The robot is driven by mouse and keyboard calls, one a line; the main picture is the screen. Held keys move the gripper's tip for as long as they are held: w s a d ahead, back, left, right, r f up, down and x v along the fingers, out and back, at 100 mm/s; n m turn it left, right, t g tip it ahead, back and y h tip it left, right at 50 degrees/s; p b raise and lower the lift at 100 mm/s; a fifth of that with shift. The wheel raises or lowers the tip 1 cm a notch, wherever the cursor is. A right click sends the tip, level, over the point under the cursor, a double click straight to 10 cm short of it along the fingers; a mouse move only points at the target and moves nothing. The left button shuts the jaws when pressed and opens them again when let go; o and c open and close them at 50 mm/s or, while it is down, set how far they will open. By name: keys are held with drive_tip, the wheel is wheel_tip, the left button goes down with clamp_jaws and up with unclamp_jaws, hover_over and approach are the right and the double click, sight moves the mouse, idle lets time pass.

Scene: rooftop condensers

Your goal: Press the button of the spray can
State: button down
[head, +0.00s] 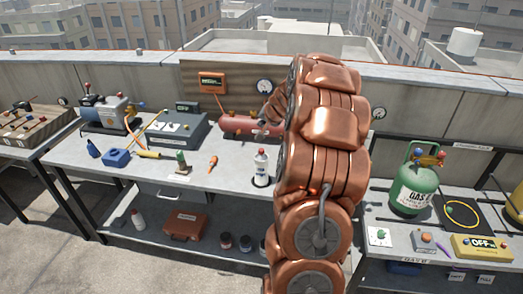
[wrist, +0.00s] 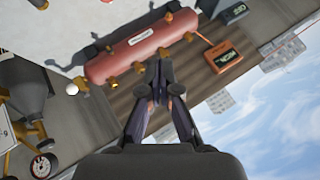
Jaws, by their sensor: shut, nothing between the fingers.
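A white can with a dark label band (head: 261,167), which looks like the spray can, stands upright on the middle table inside a dark ring, just left of my arm. Its small top is too small to make out as a button. My gripper (wrist: 158,90) is shut and empty in the wrist view, with its fingertips together in front of the red tank. In the head view my copper arm largely hides the gripper, which is beyond the can towards the back of the table. I cannot make out the can in the wrist view.
A red tank (head: 243,126) lies at the table's back; it also shows in the wrist view (wrist: 140,46). An orange meter (head: 212,83) is on the backboard. A screwdriver (head: 213,163) and a grey box (head: 178,128) lie left. A green gas cylinder (head: 413,185) stands right.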

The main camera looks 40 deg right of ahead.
sight(262, 150)
drive_tip(key=shift+f+b, duration=3.15)
drive_tip(key=shift+f, duration=1.2)
drive_tip(key=shift+f, duration=0.1)
drive_tip(key=shift+f+b, duration=0.35)
drive_tip(key=shift+b, duration=0.05)
drive_tip(key=shift+f+b, duration=0.45)
drive_tip(key=shift+f, duration=0.05)
drive_tip(key=shift+r, duration=0.1)
drive_tip(key=shift+r+p, duration=0.65)
drive_tip(key=shift+r, duration=0.2)
drive_tip(key=shift+r+p, duration=1.7)
drive_tip(key=shift+r, duration=0.85)
